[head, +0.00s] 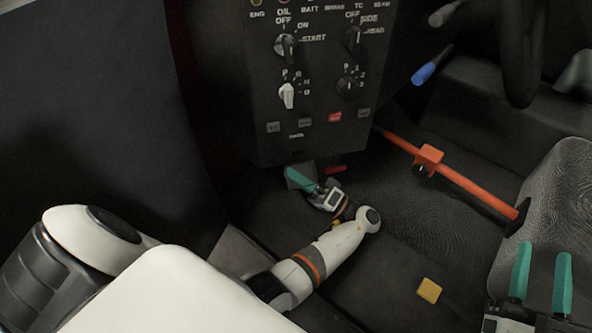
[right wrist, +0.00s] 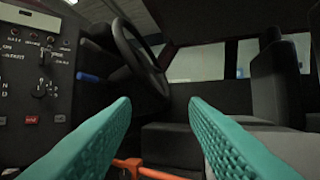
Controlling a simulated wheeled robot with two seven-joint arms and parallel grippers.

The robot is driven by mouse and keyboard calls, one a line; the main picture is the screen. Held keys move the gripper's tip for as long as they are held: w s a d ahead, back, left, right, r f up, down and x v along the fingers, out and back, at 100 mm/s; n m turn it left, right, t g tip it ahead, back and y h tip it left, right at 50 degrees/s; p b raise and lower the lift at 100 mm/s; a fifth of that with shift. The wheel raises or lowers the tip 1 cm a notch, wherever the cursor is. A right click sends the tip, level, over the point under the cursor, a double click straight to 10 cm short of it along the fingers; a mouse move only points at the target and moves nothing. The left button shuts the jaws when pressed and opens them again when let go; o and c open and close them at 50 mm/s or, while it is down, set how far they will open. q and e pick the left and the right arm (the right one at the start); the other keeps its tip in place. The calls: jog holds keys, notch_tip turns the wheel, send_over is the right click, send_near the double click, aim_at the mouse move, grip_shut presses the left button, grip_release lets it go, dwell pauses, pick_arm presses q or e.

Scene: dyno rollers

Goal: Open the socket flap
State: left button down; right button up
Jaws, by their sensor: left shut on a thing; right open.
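The control panel (head: 315,115) is dark, with several knobs and white lettering. A small grey flap (head: 296,176), apparently the socket flap, shows at its lower edge. My left gripper (head: 308,181), with teal fingers, is shut on it from below. The fingers partly hide the flap, so its exact angle is hard to tell. My right gripper (head: 541,270) is open and empty at the lower right, far from the panel. Its two teal fingers also show in the right wrist view (right wrist: 160,125), spread apart with nothing between them.
An orange bar (head: 460,178) with an orange block (head: 428,157) runs between the panel and a grey seat (head: 560,180). A yellow block (head: 429,290) lies on the dark floor. A red piece (head: 336,169) sits below the panel. A steering wheel (right wrist: 137,55) stands beyond.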

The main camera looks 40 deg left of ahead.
pick_arm(q)
jog(key=shift+s+d+r+m+t+h+p, duration=0.1)
jog(key=shift+m+t+h+p, duration=0.1)
jog(key=shift+m+t+p, duration=0.25)
jog(key=shift+s+d+r+m+t+h+p, duration=0.1)
jog(key=shift+m+t+h+p, duration=0.15)
jog(key=shift+m+p, duration=0.35)
jog(key=shift+s+m+t+h+p, duration=0.1)
jog(key=shift+m+t+h+p, duration=0.35)
jog(key=shift+m+p, duration=0.2)
pick_arm(e)
notch_tip(320, 180, down, 13)
jog(key=s+d+g+h, duration=0.2)
jog(key=g+h, duration=0.1)
jog(key=g, duration=0.6)
jog(key=shift+s+d+r, duration=0.15)
jog(key=shift+s+d, duration=0.1)
jog(key=shift+d, duration=0.1)
pick_arm(q)
jog(key=shift+f, duration=0.1)
